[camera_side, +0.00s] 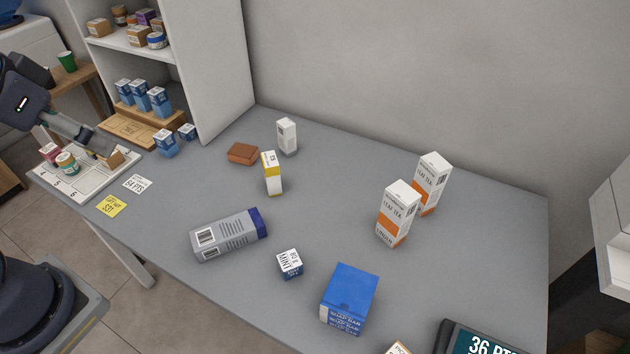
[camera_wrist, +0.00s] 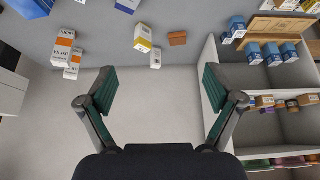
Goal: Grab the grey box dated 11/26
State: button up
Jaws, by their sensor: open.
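A grey box (camera_side: 226,236) with a dark blue end lies on its side on the grey counter in the side view. It has white label patches and dark print, too small to read as a date. My gripper (camera_wrist: 160,92) is open and empty in the wrist view, its two dark green pads wide apart. In the side view my arm is at the far left, well away from the grey box. A partly cut-off box at the top edge of the wrist view cannot be identified for certain.
A shelf unit (camera_side: 210,60) rises at the back left.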

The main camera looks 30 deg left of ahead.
jog(key=m+g, duration=0.6)
jog(key=m, duration=0.1)
send_over(227, 229)
notch_tip(227, 229, down, 27)
jog(key=shift+a+f, duration=0.1)
jog(key=shift+a, duration=0.05)
jog(key=shift+f, duration=2.7)
jog(key=shift+c, duration=0.4)
jog(key=c, duration=1.2)
